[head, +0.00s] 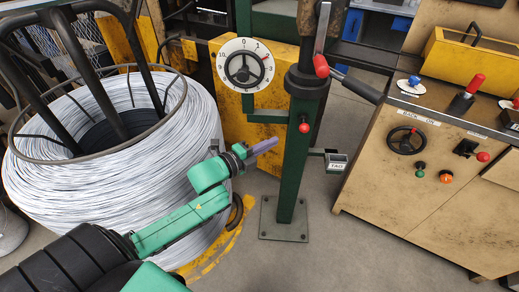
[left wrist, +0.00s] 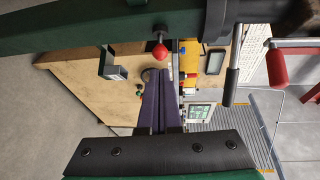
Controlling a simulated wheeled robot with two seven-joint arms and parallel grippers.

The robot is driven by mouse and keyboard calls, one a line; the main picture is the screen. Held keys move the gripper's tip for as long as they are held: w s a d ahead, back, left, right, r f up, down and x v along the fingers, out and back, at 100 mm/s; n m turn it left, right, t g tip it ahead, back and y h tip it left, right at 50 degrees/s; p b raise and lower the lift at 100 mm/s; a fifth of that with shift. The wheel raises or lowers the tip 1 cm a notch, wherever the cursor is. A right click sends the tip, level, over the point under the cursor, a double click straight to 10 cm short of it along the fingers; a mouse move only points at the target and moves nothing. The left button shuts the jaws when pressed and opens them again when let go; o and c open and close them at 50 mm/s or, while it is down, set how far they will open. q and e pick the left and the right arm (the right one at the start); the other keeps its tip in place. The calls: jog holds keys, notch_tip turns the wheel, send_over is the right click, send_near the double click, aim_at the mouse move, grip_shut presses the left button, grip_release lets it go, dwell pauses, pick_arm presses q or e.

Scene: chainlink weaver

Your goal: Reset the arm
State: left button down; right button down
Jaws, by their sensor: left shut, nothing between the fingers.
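My left arm, green and black, comes in from the lower left of the head view. Its left gripper (head: 265,146) is shut and empty, with its purple fingers pointing right toward the green post (head: 295,170). In the left wrist view the shut purple fingers (left wrist: 160,85) show together, with nothing between them. A small red ball knob (head: 304,127) sits on the post near the fingertips; it also shows in the left wrist view (left wrist: 160,51). The fingers look apart from the knob. My right gripper is not in view.
A large coil of silver wire (head: 180,190) stands at the left. A round dial (head: 243,65) and a red-tipped lever (head: 322,66) are on the post. A tan control cabinet (head: 400,205) with knobs stands at the right. Grey floor (head: 340,255) is clear in front.

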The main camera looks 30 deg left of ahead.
pick_arm(q)
jog(key=s+a+f+n+g+y+p, duration=0.15)
jog(key=s+a+f+n, duration=0.25)
jog(key=f, duration=0.6)
jog(key=s+a+f+n+g+y, duration=0.2)
jog(key=s+a+f+n+y, duration=0.15)
jog(key=f, duration=0.55)
jog(key=s+a+f+n+g+y, duration=0.15)
jog(key=s+a+f+n, duration=0.3)
jog(key=f, duration=0.55)
jog(key=s+d+f+n+g, duration=0.2)
jog(key=s+f, duration=0.4)
jog(key=s, duration=0.3)
jog(key=s+d+f+n+g+p, duration=0.1)
jog(key=s+d+f+n+g, duration=0.2)
jog(key=s+f, duration=0.3)
jog(key=s+d+f+n+g, duration=0.3)
jog(key=s+f, duration=0.4)
jog(key=s, duration=0.7)
jog(key=shift+g+p, duration=0.35)
jog(key=shift+g, duration=0.45)
jog(key=shift+f, duration=0.1)
